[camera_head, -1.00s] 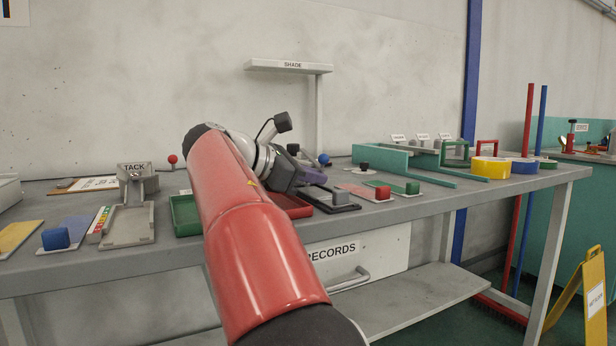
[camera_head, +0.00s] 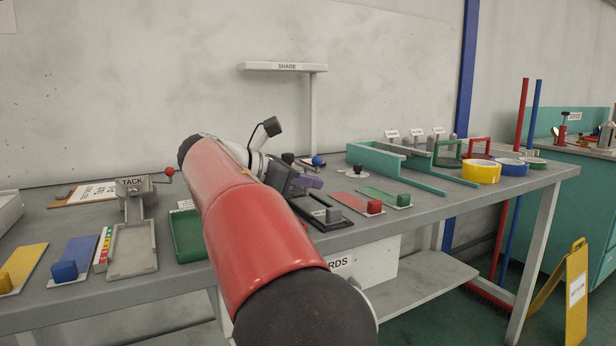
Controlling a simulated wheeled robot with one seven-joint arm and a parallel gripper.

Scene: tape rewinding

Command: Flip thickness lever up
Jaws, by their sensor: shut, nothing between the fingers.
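A second, red ball knob (camera_head: 170,172) sits on the side arm of the grey TACK device (camera_head: 136,200), left of my arm. No label reading thickness is legible, so I cannot tell which knob is the thickness lever.
A green tray (camera_head: 188,235) is beside my arm. A teal rail frame (camera_head: 420,183) and tape rolls (camera_head: 481,171) stand at right. The SHADE post (camera_head: 314,110) rises behind.

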